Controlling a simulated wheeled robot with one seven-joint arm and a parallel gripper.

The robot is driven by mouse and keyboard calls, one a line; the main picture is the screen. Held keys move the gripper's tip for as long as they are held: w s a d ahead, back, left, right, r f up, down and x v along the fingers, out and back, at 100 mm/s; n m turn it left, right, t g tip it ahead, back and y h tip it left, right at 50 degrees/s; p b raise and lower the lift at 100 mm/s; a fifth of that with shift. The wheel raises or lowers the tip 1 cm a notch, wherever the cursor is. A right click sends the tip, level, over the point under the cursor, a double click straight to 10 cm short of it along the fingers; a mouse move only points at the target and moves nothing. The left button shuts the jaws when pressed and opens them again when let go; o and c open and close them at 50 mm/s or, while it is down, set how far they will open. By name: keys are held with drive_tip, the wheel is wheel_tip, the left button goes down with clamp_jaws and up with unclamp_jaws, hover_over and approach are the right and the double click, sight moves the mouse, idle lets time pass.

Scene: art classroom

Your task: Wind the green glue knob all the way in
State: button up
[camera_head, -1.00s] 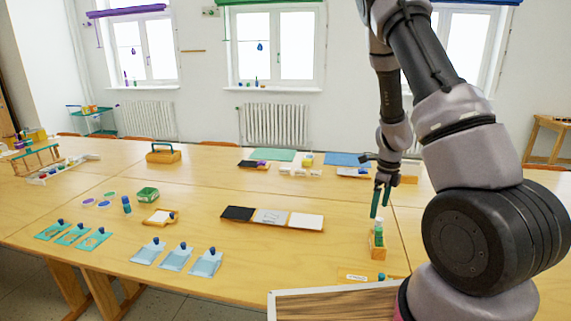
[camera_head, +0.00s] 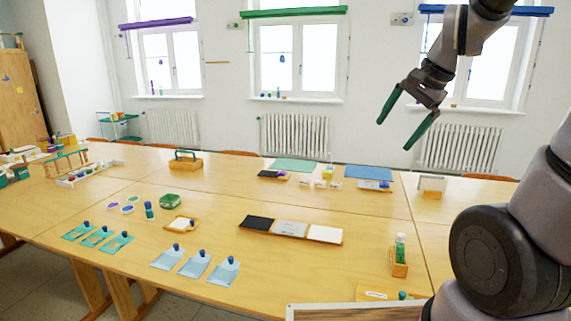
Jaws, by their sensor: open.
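A small upright green tube (camera_head: 400,244), which looks like a glue stick, stands in a wooden holder (camera_head: 398,268) at the right of the table. It is too small for me to make out its knob or how far it is wound. My gripper (camera_head: 393,135) is raised well above the table, in front of the wall below the right window. Its two green fingers are spread wide with nothing between them. It is far above the tube and apart from it.
A wooden board (camera_head: 372,293) with a white label and a teal-topped piece lies at the near edge. A tray with black, grey and white panels (camera_head: 290,228) lies left of the holder. Blue sheets (camera_head: 194,263) with knobs lie further left. Bare tabletop surrounds the holder.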

drive_tip(key=s+r+n, duration=0.2)
drive_tip(key=s, duration=0.1)
drive_tip(key=s+r+n+t, duration=0.1)
drive_tip(key=s+r+n, duration=0.1)
drive_tip(key=s, duration=0.1)
drive_tip(key=s+r+n+t+h, duration=0.1)
drive_tip(key=s+r+n, duration=0.1)
drive_tip(key=s, duration=0.1)
drive_tip(key=shift+s+a+n, duration=0.25)
drive_tip(key=shift+a+n, duration=0.05)
drive_tip(key=shift+a, duration=0.1)
drive_tip(key=shift+c, duration=0.3)
drive_tip(key=shift+s+r, duration=0.1)
drive_tip(key=shift+s, duration=0.1)
drive_tip(key=c, duration=0.5)
drive_tip(key=m+g+h, duration=0.2)
drive_tip(key=m+g, duration=0.5)
drive_tip(key=m, duration=0.7)
hover_over(401, 245)
wheel_tip(401, 245, down, 35)
drive_tip(key=shift+c, duration=0.2)
wheel_tip(401, 245, down, 11)
drive_tip(key=shift+a+r, duration=0.1)
